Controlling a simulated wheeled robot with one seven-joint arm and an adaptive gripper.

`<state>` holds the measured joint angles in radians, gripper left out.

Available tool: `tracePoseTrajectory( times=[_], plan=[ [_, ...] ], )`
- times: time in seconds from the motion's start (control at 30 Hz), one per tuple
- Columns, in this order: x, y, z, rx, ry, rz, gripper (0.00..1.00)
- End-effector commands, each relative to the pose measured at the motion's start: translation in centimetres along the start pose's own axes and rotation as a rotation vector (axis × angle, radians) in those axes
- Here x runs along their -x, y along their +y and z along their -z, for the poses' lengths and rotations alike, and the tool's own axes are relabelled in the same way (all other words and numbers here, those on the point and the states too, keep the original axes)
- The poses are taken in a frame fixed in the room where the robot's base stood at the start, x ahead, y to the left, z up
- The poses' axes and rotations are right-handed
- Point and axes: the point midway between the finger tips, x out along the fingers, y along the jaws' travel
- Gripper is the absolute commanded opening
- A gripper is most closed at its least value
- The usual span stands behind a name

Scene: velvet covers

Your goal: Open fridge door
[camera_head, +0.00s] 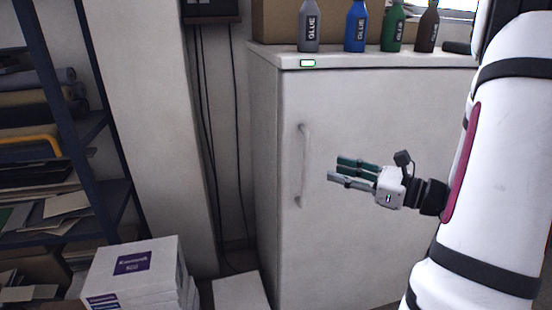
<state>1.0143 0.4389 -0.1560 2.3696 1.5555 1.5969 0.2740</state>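The white fridge (350,255) stands in the middle of the head view. Its door looks shut. A vertical light-grey handle (302,165) is on the left side of the door. My gripper (335,170) is to the right of the handle, in front of the door, with its fingers pointing left. It holds nothing that I can see. The fingers look a little apart, but how far they are open is hard to tell from this side. In the picture a small gap lies between fingertips and handle; the depth between them is unclear.
Several glue bottles (356,28) and a cardboard box (275,22) stand on the fridge top. A dark shelf (95,125) with papers and rolls is at the left. White boxes (135,270) are on the floor at lower left. Dark cables (205,120) hang on the wall left of the fridge.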

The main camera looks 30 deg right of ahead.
Motion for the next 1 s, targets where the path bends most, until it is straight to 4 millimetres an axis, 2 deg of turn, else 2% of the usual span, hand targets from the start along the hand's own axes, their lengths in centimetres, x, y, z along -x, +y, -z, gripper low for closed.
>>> tracePoseTrajectory(
  times=[0.03, 0.1, 0.27, 0.47, 0.8, 1.0],
  plan=[
    [0.9, -1.4, 0.7, -0.030, -0.016, 0.053, 0.35],
    [1.7, -2.6, 1.1, -0.053, -0.032, 0.102, 0.35],
    [1.7, -3.4, 1.4, -0.068, -0.045, 0.134, 0.35],
    [-1.2, -3.6, 1.2, -0.066, -0.044, 0.128, 0.35],
    [-7.8, -4.5, 0.9, -0.064, -0.043, 0.126, 0.35],
    [-10.4, -4.9, 0.8, -0.064, -0.043, 0.128, 0.35]
  ],
)
